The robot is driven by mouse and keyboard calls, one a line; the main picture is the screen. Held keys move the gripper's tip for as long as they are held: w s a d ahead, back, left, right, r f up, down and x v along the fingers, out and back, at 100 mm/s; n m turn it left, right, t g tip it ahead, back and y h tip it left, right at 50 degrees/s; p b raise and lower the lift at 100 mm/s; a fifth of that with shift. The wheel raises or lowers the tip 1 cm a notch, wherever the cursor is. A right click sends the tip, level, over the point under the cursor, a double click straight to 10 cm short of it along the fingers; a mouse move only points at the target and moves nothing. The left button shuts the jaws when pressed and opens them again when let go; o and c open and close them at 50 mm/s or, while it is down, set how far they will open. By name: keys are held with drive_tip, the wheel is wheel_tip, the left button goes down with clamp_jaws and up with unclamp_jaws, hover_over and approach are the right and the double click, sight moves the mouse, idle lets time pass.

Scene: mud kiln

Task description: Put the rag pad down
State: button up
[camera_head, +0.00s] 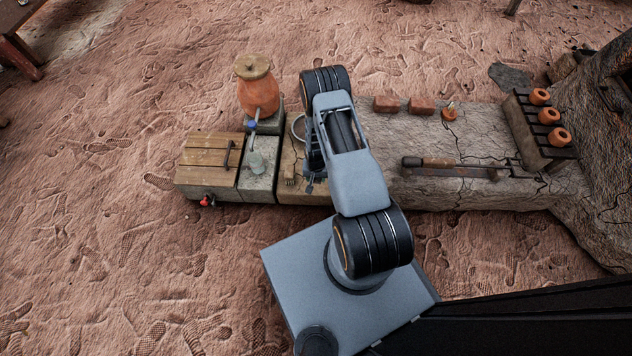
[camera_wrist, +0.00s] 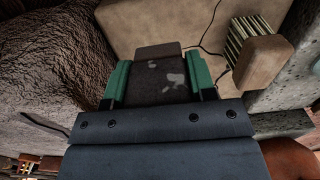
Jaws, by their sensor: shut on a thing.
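The rag pad (camera_wrist: 156,84) is a dark, flat pad with pale blotches, seen in the wrist view. My gripper (camera_wrist: 158,80) has green-lined fingers on both sides of the pad and is shut on it. Beyond the pad is a tan, cracked bench surface (camera_wrist: 190,22). I cannot tell whether the pad touches it. In the head view my gripper (camera_head: 311,184) is low over the tan part of the bench (camera_head: 299,195), and my arm hides much of that area; the pad cannot be made out there.
A brush (camera_wrist: 262,62) lies just right of the pad in the wrist view. In the head view an orange clay jar (camera_head: 258,97) and a wooden-lidded box (camera_head: 210,153) stand left. Bricks (camera_head: 421,105), a long-handled tool (camera_head: 440,163) and a rack of small pots (camera_head: 538,130) are right.

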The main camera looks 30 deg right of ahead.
sight(316, 179)
drive_tip(key=shift+w+d+f+b, duration=0.3)
drive_tip(key=shift+w+f, duration=0.1)
drive_tip(key=shift+f, duration=0.25)
drive_tip(key=shift+w+d+f+b, duration=0.25)
drive_tip(key=shift+w+f, duration=0.1)
drive_tip(key=shift+f, duration=0.25)
drive_tip(key=shift+w+f+b, duration=0.1)
drive_tip(key=shift+f+b, duration=0.7)
drive_tip(key=shift+f, duration=0.65)
drive_tip(key=shift+f, duration=0.1)
drive_tip(key=shift+f, duration=0.15)
drive_tip(key=o, duration=0.9)
